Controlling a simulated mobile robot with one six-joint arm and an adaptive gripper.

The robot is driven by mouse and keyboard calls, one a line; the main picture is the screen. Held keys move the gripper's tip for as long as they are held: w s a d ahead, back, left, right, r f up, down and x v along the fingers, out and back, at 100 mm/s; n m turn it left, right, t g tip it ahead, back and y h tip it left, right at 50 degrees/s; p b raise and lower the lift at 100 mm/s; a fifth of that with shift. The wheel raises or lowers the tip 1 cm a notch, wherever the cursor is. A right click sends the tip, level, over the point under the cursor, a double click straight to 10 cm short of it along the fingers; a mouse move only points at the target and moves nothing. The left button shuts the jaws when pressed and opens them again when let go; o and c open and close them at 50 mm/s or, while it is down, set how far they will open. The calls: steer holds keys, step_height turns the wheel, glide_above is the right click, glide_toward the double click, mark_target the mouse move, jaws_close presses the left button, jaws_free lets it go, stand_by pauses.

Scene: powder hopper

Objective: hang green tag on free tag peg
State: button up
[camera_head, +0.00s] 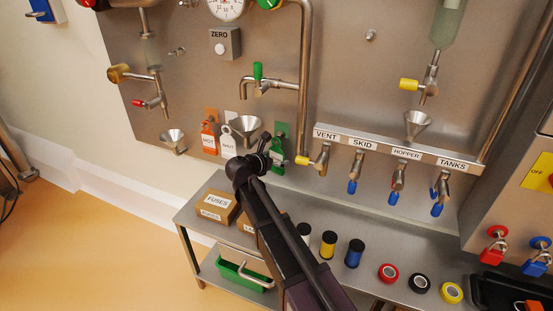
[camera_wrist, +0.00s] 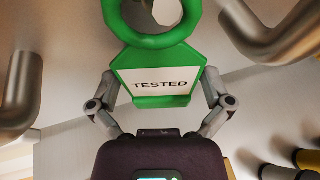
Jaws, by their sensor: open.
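The green tag (camera_wrist: 156,88) reads TESTED in the wrist view, with its green ring (camera_wrist: 151,38) above the label. My gripper (camera_wrist: 160,92) is open, one finger on each side of the tag's label. I cannot tell whether the fingers touch it. In the head view the green tag (camera_head: 276,153) is at the steel panel, partly hidden by my gripper (camera_head: 266,146). Whether a peg passes through its ring is not clear. An orange tag (camera_head: 208,142) and a white tag (camera_head: 227,144) hang to the left.
A funnel (camera_head: 246,127) is close to my gripper's left, and a vertical pipe (camera_head: 304,80) rises to its right. The labelled valve rail (camera_head: 390,148) is farther right. Below, the steel bench (camera_head: 330,220) holds boxes (camera_head: 216,207), cylinders and tape rolls.

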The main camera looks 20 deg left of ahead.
steer(key=shift+s+r+p, duration=0.55)
steer(key=shift+s, duration=0.05)
steer(key=s, duration=0.9)
steer(key=s+d+r+p, duration=0.1)
steer(key=d+r+p, duration=0.1)
steer(key=r+p, duration=0.6)
steer(key=s+d+r+p, duration=0.2)
steer(key=d+r+p, duration=0.1)
steer(key=r+p, duration=0.5)
steer(key=s+d+r+p, duration=0.1)
steer(key=d+r+p, duration=0.2)
steer(key=r+p, duration=0.5)
steer(key=shift+s+r+p, duration=0.3)
steer(key=shift+s, duration=0.05)
stand_by(0.5)
